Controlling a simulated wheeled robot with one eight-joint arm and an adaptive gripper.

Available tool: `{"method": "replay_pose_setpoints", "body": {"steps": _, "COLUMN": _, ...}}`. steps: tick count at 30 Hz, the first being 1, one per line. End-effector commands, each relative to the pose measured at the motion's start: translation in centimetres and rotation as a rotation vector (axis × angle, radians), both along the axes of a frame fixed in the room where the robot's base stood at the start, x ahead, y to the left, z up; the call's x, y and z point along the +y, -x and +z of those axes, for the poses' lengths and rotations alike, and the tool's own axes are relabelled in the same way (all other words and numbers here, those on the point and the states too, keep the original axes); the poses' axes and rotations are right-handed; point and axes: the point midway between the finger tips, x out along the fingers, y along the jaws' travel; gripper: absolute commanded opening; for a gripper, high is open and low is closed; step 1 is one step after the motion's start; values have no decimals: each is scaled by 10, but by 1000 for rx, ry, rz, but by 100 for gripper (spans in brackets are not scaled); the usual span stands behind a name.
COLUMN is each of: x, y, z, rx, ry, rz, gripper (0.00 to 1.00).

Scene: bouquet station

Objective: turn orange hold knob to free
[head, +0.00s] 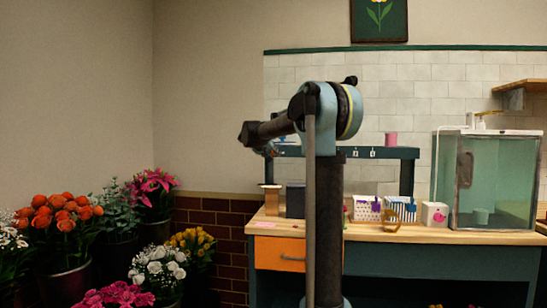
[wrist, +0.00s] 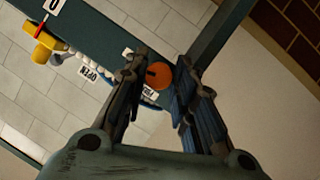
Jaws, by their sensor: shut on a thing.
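The round orange knob (wrist: 160,76) shows in the wrist view between my fingertips, on a dark teal rail, with a dark mark on its face. My gripper (wrist: 158,84) is shut on it, one finger on each side. A small white label (wrist: 148,92) sits just below the knob; its word is partly hidden and I cannot read it. In the head view my arm hides the knob, and my fingertips cannot be made out.
A yellow knob (wrist: 42,50) and a white tag reading OPEN (wrist: 88,73) are farther left in the wrist view. In the head view the teal rack (head: 408,172) stands on the wooden bench (head: 400,233), with a glass tank (head: 490,180) at right and flower buckets (head: 70,283) at left.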

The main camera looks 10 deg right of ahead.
Motion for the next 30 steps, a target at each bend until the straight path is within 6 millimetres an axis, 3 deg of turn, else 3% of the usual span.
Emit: {"method": "replay_pose_setpoints", "body": {"steps": 30, "x": 4, "y": 0, "z": -8, "rx": 298, "ry": 910, "rz": 2, "gripper": 1}}
